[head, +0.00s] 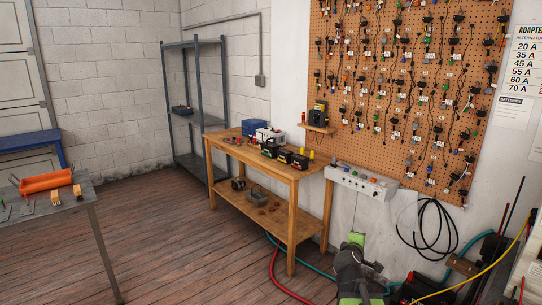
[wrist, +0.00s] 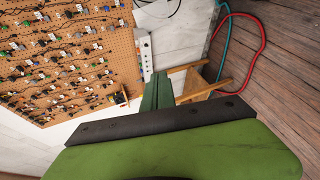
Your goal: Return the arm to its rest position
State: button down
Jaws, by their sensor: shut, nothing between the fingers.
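My arm shows at the bottom of the head view, right of centre, in green and dark grey. The green end at its top (head: 356,239) is my gripper, in front of the white wall below the control box. In the wrist view, my gripper (wrist: 158,92) is shut, its green fingers together beyond a dark bar, with nothing between them. It touches nothing that I can see. The wrist picture is turned, with the pegboard (wrist: 65,60) at left and the plank floor (wrist: 275,65) at right. Most of the arm's lower part is out of frame.
A wooden workbench (head: 309,172) with batteries and boxes stands at centre. A metal table (head: 84,199) with an orange tray (head: 46,181) stands left. Red (head: 280,278) and teal hoses lie on the floor. A black cable (head: 424,242) hangs at right. The left-centre floor is clear.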

jog(key=s+a+f+m+g+y, duration=0.3)
jog(key=s+a+f+m+g, duration=0.25)
jog(key=a+f, duration=0.45)
jog(key=s+a+f+m+g+y, duration=0.2)
jog(key=s+a+m+g, duration=0.1)
jog(key=s+a, duration=0.2)
jog(key=s+a+f+m+g+y, duration=0.2)
jog(key=s+a, duration=0.3)
jog(key=s, duration=0.4)
jog(key=shift+f+m+g+y, duration=0.3)
jog(key=shift+f+m+g, duration=0.3)
jog(key=shift+m, duration=0.25)
jog(key=shift+w+d, duration=0.1)
